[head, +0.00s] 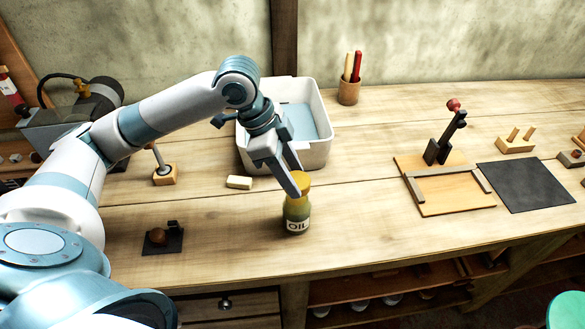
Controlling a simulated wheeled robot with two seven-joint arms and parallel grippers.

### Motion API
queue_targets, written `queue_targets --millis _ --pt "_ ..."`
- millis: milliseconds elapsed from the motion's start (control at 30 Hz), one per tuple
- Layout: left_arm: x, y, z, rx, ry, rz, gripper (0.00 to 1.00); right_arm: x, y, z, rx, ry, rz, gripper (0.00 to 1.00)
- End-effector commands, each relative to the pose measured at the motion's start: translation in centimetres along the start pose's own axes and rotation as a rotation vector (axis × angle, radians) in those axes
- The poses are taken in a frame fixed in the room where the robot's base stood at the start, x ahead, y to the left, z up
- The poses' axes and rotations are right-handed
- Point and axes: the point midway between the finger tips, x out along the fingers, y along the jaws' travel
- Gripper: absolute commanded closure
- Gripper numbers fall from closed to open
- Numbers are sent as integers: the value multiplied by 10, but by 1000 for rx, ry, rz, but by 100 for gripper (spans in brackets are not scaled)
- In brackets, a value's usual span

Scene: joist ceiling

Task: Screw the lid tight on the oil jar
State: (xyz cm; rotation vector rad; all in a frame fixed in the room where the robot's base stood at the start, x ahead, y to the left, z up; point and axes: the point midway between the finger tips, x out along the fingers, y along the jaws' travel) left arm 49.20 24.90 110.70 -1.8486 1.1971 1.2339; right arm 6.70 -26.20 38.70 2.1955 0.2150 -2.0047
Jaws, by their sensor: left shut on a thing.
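The oil jar (297,216) stands upright on the workbench in the head view, near the front edge, with a white OIL label facing me. Its yellow lid (302,180) sits on top of the jar. My left gripper (298,185) reaches down from the upper left and is shut on the lid. One finger shows in front of the lid; the far finger is mostly hidden. I cannot tell how tightly the lid is seated. My right gripper is not in view.
A white bin (322,152) stands behind the jar, and a pale block (239,182) lies left of it. A wooden fixture board with a clamp (462,207) and a dark mat (524,186) lie to the right. Bench right of the jar is clear.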

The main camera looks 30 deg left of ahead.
Motion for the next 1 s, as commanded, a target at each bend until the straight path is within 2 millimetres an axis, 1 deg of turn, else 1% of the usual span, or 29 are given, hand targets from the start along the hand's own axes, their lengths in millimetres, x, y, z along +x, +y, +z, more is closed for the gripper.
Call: queue_targets --millis 33,100,300,467,633,1000 --pt "5 0 2 -1 -1 1 82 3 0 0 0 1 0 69" --pt "10 0 4 -1 -1 2 82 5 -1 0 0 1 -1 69" --pt "19 0 8 0 0 1 82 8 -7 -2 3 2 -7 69" --pt "21 0 9 0 0 0 82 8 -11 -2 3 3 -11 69" --pt "22 0 9 0 0 0 82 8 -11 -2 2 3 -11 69" --pt "22 0 9 0 0 0 82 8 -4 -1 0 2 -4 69"
